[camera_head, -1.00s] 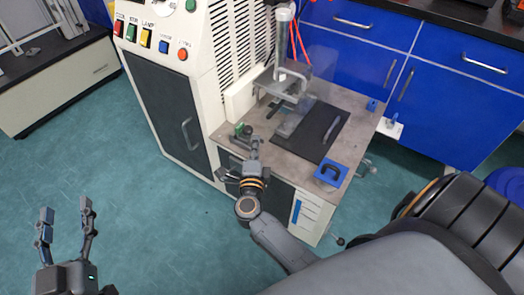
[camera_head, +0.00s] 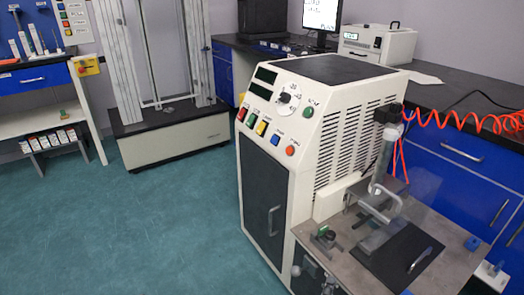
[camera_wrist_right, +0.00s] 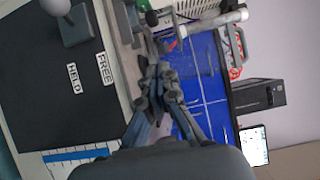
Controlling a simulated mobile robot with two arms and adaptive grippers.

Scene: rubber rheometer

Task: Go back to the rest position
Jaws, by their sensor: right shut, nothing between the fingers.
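My right gripper (camera_wrist_right: 155,70) is shut and empty in the right wrist view, its fingers together. My left gripper is out of view.
The cream rheometer cabinet (camera_head: 270,160) stands left of the side table. A black plate (camera_head: 400,255) lies on that table under a clear guard. Blue cabinets (camera_head: 455,165) line the right. Green floor (camera_head: 180,220) is free at left.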

